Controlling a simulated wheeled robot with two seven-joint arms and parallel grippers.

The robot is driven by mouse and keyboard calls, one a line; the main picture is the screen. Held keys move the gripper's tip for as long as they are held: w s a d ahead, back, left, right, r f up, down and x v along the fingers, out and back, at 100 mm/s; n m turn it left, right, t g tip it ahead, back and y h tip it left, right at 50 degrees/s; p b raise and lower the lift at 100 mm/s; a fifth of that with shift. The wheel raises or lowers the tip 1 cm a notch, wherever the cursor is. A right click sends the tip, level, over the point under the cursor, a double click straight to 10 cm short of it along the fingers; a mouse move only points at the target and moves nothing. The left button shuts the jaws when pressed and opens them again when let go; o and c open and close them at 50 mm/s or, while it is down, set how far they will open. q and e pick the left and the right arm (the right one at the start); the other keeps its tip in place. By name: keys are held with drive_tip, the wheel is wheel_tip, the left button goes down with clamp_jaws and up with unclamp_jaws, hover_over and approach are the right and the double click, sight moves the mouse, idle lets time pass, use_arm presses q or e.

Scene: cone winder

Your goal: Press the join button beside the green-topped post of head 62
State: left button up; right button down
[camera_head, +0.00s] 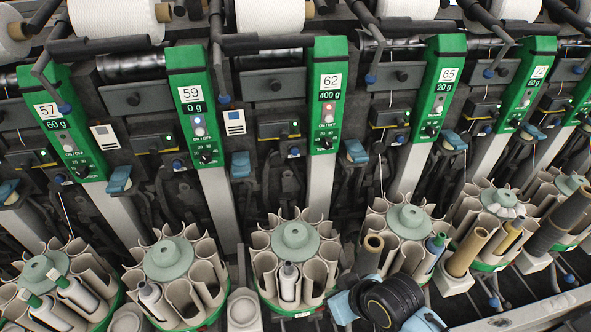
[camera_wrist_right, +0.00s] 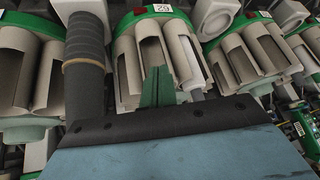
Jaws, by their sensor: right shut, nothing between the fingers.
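The head 62 post (camera_head: 327,75) has a green top with a "62" label and a "400 g" display. Small lit buttons show on its front above a black knob. Beside it on the left is a dark box with a yellow strip and a small green light (camera_head: 294,127); I cannot tell which small part is the join button. My right arm comes in at the lower right of the head view, below and right of the post, with its fingertips not clear there. In the right wrist view my right gripper (camera_wrist_right: 157,88) is shut and empty, before the bobbin magazine marked 62 (camera_wrist_right: 125,65).
The head 62 magazine (camera_head: 264,270) holds a grey-tipped bobbin. A dark tube with a tan band (camera_wrist_right: 84,68) stands close beside my gripper. Neighbouring posts 59 (camera_head: 195,95) and 65 (camera_head: 440,80) flank the post. Blue levers (camera_head: 357,150) and thin wires stick out between posts.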

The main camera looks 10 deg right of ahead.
sight(295, 152)
drive_tip(key=w+a+r+y, duration=0.1)
drive_tip(key=w, duration=0.2)
drive_tip(key=w+a+r+n+t+y, duration=0.1)
drive_tip(key=w+a+r, duration=0.1)
drive_tip(key=w, duration=0.2)
drive_tip(key=w+a+r+y, duration=0.1)
drive_tip(key=w+r, duration=0.1)
drive_tip(key=w, duration=0.2)
drive_tip(key=shift+w+a+t, duration=0.15)
drive_tip(key=shift+a+t, duration=0.05)
drive_tip(key=shift+t, duration=0.2)
drive_tip(key=shift+n+t+y, duration=0.3)
drive_tip(key=shift+t+y, duration=0.1)
drive_tip(key=shift+t, duration=0.1)
drive_tip(key=w+r, duration=0.1)
drive_tip(key=w, duration=0.1)
drive_tip(key=w+r, duration=0.1)
drive_tip(key=w, duration=0.1)
drive_tip(key=w+r, duration=0.1)
drive_tip(key=w, duration=0.1)
drive_tip(key=shift+w+d, duration=0.1)
drive_tip(key=shift+d, duration=0.25)
drive_tip(key=w+d+r+t, duration=0.1)
drive_tip(key=w+d+r, duration=0.1)
drive_tip(key=w, duration=0.3)
drive_tip(key=shift+w+d+r, duration=0.3)
drive_tip(key=shift+w+r, duration=0.05)
drive_tip(key=shift+r, duration=0.45)
